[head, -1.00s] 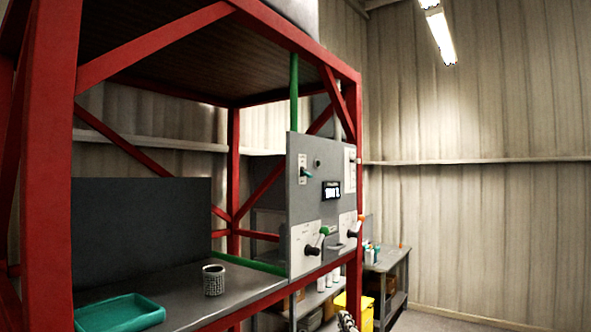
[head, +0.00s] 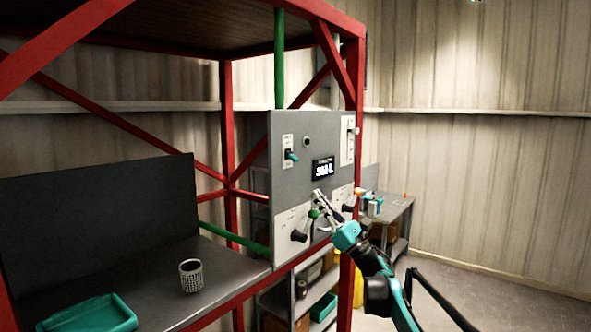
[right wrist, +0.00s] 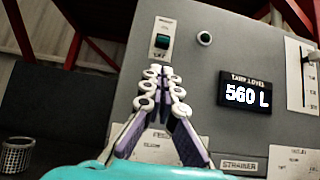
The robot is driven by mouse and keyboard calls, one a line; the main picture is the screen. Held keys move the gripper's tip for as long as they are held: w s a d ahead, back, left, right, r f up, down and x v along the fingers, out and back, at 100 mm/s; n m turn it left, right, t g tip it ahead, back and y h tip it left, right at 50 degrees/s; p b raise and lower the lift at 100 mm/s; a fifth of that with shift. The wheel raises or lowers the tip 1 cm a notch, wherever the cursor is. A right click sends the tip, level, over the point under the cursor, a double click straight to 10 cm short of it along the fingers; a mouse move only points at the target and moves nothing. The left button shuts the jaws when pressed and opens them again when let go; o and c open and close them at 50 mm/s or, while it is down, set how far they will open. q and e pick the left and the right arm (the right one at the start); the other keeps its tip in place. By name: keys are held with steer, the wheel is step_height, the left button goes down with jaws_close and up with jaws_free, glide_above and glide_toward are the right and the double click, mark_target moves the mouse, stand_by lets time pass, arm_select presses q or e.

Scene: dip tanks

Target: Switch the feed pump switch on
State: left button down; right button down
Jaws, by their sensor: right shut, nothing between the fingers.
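A switch with a teal lever (head: 291,156) sits on a white plate at the upper left of the grey control panel (head: 262,160). In the right wrist view the teal lever (right wrist: 162,41) is at the lower end of its dark slot, just above an "OFF" mark. The plate's name is too small to read. My right gripper (head: 318,196) is in front of the panel, below and right of the switch. In the right wrist view its fingers (right wrist: 158,73) are shut and empty, with the tips below the switch. My left gripper is out of view.
A display (right wrist: 247,93) reads 560 L. Valve handles with green (head: 313,213) and orange (head: 358,189) ends stand out low on the panel, close to my right gripper. A mesh cup (head: 191,276) and teal tray (head: 95,316) are on the bench. Red frame posts (head: 228,130) surround it.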

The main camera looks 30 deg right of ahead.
mark_target(293, 158)
steer(key=shift+h, duration=0.3)
steer(key=p+x, duration=0.3)
steer(key=x, duration=0.7)
steer(key=shift+r, duration=0.1)
steer(key=shift+d, duration=0.1)
steer(key=shift+s+r+g+p, duration=0.1)
steer(key=shift+g+p, duration=0.2)
steer(key=shift+p, duration=0.1)
steer(key=shift+s+r+g+h, duration=0.1)
steer(key=shift+s+g+h, duration=0.1)
steer(key=shift+g+h, duration=0.15)
steer(key=shift+d+g+p, duration=0.1)
steer(key=shift+g+p, duration=0.3)
steer(key=shift+g, duration=0.35)
steer(key=shift+s+r, duration=0.15)
